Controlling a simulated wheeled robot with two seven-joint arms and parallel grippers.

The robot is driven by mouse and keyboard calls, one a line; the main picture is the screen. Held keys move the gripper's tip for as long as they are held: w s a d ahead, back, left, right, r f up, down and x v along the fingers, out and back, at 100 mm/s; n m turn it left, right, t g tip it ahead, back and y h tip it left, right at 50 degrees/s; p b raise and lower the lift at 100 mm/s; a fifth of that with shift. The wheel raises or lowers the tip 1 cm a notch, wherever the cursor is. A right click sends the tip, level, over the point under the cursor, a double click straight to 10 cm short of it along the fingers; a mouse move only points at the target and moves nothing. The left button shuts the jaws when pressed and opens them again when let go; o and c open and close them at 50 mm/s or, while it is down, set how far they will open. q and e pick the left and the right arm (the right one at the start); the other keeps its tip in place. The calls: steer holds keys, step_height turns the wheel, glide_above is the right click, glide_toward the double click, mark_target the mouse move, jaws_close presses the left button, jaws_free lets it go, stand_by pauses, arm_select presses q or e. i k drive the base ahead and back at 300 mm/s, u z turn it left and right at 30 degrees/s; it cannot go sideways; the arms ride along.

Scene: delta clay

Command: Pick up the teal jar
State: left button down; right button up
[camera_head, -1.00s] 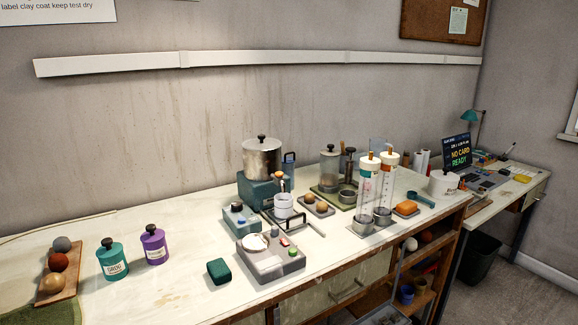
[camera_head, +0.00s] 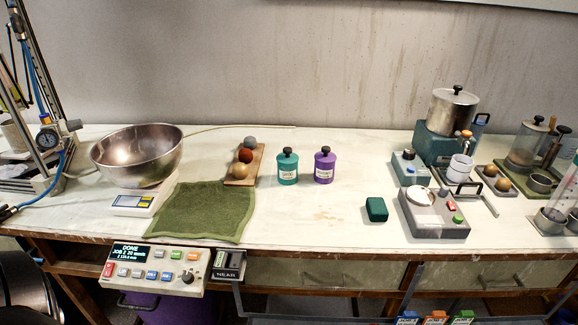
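The teal jar (camera_head: 288,168) stands upright on the white bench near the middle of the head view. It has a black knobbed lid and a white label. A purple jar (camera_head: 324,167) of like shape stands just to its right, apart from it. Neither of my grippers shows in the head view, so their state is hidden.
A wooden board (camera_head: 236,180) with three clay balls lies left of the teal jar. Further left are a green towel (camera_head: 201,213) and a metal bowl (camera_head: 137,157) on a scale. A dark green box (camera_head: 376,209) sits to the right. Bench in front of the jars is clear.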

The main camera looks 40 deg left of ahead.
mark_target(287, 175)
steer(key=k, duration=0.5)
steer(key=z, duration=1.1)
steer(key=i, duration=0.95)
steer(key=u, duration=2.1)
